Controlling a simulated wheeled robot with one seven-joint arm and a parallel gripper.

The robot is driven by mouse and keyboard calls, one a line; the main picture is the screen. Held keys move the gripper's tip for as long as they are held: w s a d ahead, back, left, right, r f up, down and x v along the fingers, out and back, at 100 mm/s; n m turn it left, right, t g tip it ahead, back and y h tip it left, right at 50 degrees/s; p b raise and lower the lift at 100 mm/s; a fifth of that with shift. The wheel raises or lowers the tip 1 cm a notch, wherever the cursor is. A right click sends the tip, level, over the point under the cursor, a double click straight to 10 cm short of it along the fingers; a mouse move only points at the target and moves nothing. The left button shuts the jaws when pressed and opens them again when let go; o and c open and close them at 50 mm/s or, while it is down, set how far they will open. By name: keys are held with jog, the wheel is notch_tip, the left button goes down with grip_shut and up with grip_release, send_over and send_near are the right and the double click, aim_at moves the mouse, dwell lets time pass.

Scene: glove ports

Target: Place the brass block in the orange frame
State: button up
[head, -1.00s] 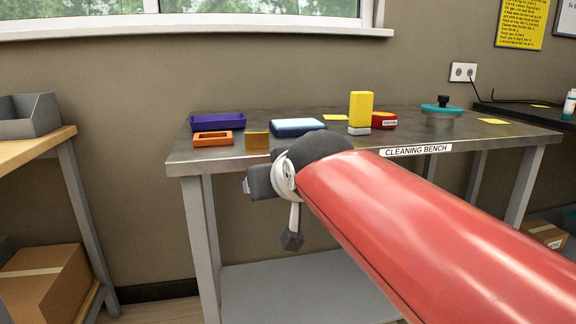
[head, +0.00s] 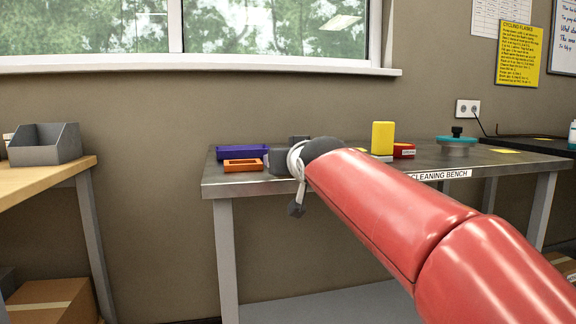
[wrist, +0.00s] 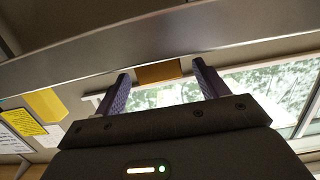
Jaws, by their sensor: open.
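The orange frame (head: 243,168) lies near the front left of the cleaning bench in the head view. The brass block (wrist: 159,73) shows in the wrist view, beyond and between my fingertips; in the head view it is hidden behind my gripper. My gripper (wrist: 161,72) is open, with its two fingers apart and nothing between them that I can see held. In the head view my gripper (head: 280,160) is at the bench's front edge, just right of the orange frame. Its fingertips are not clear there.
A purple tray (head: 242,151) lies behind the orange frame. A wooden table with a grey bin (head: 45,145) is at left.

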jog(key=shift+w+a, duration=0.1)
jog(key=shift+w, duration=0.2)
jog(key=c, duration=1.3)
jog(key=shift+c, duration=1.2)
jog(key=shift+r, duration=0.15)
